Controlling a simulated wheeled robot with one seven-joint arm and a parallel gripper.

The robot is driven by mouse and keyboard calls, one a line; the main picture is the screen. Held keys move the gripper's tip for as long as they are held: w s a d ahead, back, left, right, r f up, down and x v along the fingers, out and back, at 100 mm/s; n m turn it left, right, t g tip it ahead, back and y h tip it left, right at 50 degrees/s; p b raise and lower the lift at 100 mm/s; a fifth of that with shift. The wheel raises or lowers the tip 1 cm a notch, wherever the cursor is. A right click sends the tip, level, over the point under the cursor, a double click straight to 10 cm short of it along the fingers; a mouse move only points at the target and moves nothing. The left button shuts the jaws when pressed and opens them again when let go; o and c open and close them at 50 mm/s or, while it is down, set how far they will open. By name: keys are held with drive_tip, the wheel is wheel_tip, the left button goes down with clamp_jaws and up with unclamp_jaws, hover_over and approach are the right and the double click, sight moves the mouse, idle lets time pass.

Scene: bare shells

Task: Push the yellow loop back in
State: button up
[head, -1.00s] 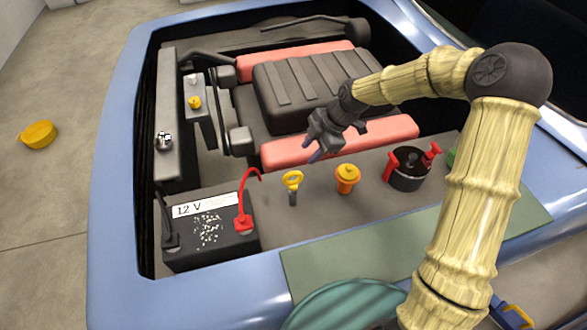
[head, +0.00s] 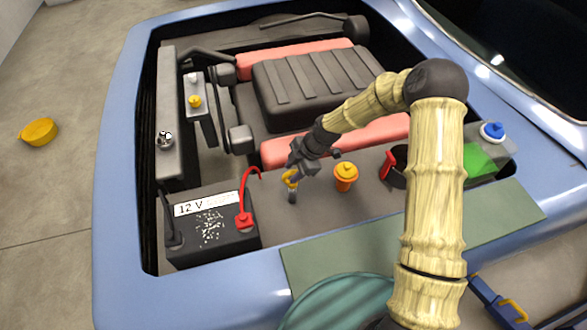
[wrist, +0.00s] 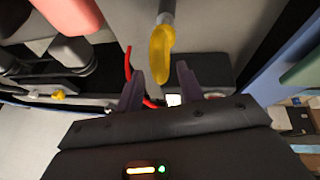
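The yellow loop (head: 290,179) stands on top of a short grey tube (head: 292,196) in the engine bay, between the battery and the orange cap. In the wrist view the loop (wrist: 161,55) hangs from the tube at the top, just beyond and roughly centred between the fingers. My gripper (head: 292,166) is at the loop in the head view and partly overlaps its upper part. In the wrist view my gripper (wrist: 160,85) has its two dark fingers apart, with nothing held between them. I cannot tell whether a finger touches the loop.
The black 12 V battery (head: 210,228) with a red clamp (head: 244,220) and cable is left of the loop. An orange-capped filler (head: 346,177) stands close on the right. A pink-red engine cover (head: 375,135) lies behind. A green mat (head: 360,250) covers the front edge.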

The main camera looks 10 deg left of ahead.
clamp_jaws()
drive_tip(key=shift+f+b, duration=1.5)
drive_tip(key=shift+f, duration=0.25)
drive_tip(key=shift+s+d, duration=0.1)
drive_tip(key=shift+c, duration=0.8)
unclamp_jaws()
drive_tip(key=shift+o, duration=0.8)
drive_tip(key=shift+r, duration=0.2)
